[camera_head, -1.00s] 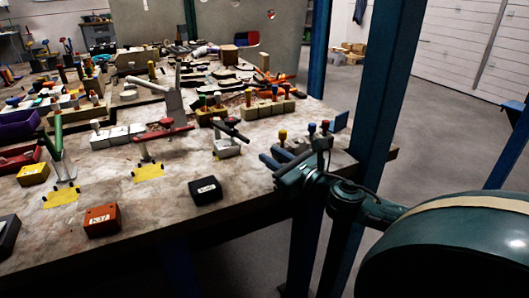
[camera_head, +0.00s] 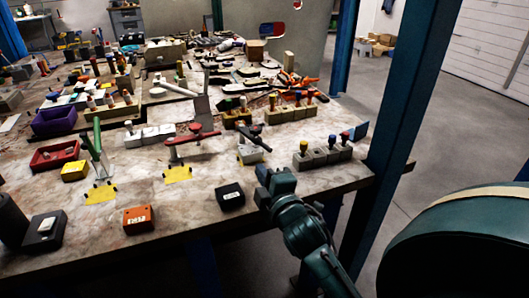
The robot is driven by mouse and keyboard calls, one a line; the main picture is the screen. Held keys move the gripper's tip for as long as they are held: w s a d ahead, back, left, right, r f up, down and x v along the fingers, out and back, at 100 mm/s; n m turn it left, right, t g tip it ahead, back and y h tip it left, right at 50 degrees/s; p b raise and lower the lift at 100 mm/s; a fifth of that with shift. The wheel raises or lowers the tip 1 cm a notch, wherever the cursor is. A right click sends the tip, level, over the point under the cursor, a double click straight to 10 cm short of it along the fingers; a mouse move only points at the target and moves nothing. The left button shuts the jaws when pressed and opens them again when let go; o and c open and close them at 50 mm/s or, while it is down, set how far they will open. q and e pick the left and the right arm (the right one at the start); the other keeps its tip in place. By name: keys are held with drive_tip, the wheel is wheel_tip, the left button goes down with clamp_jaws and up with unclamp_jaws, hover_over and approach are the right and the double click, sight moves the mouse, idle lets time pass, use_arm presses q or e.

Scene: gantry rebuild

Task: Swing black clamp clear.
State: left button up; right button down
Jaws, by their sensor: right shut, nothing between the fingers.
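The black clamp (camera_head: 248,137) stands on a pale block at the middle of the bench, its dark handle slanting across the top. My right gripper (camera_head: 263,174) is just in front of and a little right of the clamp's block. It is shut, with nothing in it, and looks apart from the clamp. The fingertips are small and dark, so the exact gap is hard to judge. My left gripper is not in view.
A red clamp (camera_head: 193,136) and a green clamp (camera_head: 92,151) stand to the left. A black box (camera_head: 230,196) lies left of my gripper. A row of blocks with coloured knobs (camera_head: 319,157) is to the right. A blue post (camera_head: 412,85) rises beyond the bench edge.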

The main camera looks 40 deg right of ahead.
drive_tip(key=x, duration=0.7)
drive_tip(key=shift+w+d, duration=0.15)
drive_tip(key=shift+w, duration=0.15)
drive_tip(key=d, duration=0.3)
drive_tip(key=shift+d+f, duration=0.15)
drive_tip(key=shift+f, duration=0.2)
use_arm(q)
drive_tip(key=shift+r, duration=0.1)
use_arm(e)
drive_tip(key=shift+d, duration=0.3)
